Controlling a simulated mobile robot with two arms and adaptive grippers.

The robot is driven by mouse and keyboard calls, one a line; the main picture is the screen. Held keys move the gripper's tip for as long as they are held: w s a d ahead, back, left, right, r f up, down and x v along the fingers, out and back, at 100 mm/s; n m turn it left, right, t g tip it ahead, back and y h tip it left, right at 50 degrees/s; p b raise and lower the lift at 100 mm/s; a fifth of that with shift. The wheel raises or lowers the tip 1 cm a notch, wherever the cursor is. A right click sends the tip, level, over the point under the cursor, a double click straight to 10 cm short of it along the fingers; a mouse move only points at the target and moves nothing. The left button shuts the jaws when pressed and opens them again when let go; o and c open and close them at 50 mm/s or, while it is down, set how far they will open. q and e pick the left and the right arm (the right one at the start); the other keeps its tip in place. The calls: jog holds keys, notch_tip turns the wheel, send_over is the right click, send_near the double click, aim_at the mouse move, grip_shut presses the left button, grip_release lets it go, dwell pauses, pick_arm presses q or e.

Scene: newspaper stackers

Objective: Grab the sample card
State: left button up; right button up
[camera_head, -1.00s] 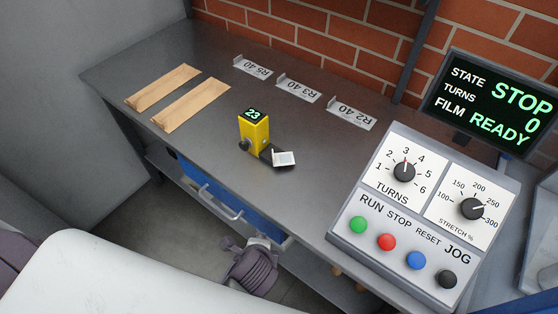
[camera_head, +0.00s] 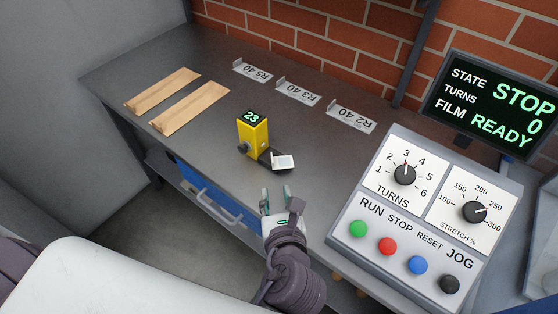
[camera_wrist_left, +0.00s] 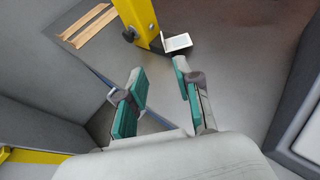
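In the left wrist view the card (camera_wrist_left: 177,42) lies just beyond the right fingertip, beside the yellow gauge (camera_wrist_left: 141,20). My left gripper (camera_head: 278,197) is open and empty, over the bench's front edge and short of the card. Its two green-padded fingers (camera_wrist_left: 159,64) stand apart in the left wrist view. My right gripper is not in view.
Two wooden strips (camera_head: 190,107) lie left of the gauge. Several angled metal plates, one marked R2 40 (camera_head: 351,117), lie along the back. The control panel (camera_head: 395,240) stands close on the right. A blue drawer (camera_head: 202,190) is under the bench (camera_head: 200,150).

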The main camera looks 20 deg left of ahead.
pick_arm(q)
send_near(273, 164)
jog(key=x, duration=0.3)
jog(key=shift+w+a, duration=0.2)
jog(key=shift+a, duration=0.3)
jog(key=x, duration=0.5)
jog(key=shift+w+d+f+b, duration=0.2)
jog(key=shift+d+b, duration=0.1)
jog(key=shift+b, duration=0.05)
grip_shut()
